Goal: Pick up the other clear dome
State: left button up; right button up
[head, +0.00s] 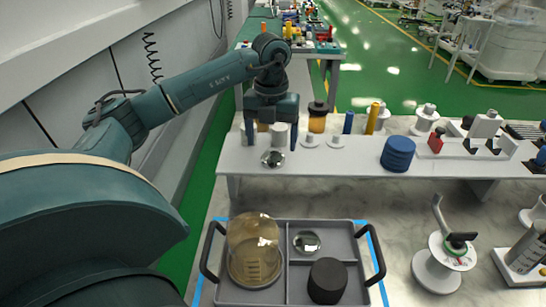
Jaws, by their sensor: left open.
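A small clear, shiny dome (272,158) sits near the front edge of the white raised shelf (330,160). A second small clear dome (306,242) lies in the upper right compartment of the grey tray (285,295). My left gripper (271,145) points down over the shelf with its fingers spread. It is just behind or above the dome on the shelf; whether it touches the dome I cannot tell. A white cylinder (279,134) shows between the fingers. My right gripper is out of view.
The tray also holds a tall amber transparent jar (253,240) at left and a black cylinder (328,280). White knobbed parts (335,141), a blue stack (398,153) and an orange cylinder (318,122) stand along the shelf. A hooked white stand (440,265) is right of the tray.

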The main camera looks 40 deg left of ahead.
aim_at(272, 150)
pick_arm(q)
notch_tip(272, 150, down, 5)
jog(key=shift+r+p, duration=0.15)
jog(key=shift+p, duration=0.2)
jog(key=c, duration=1.1)
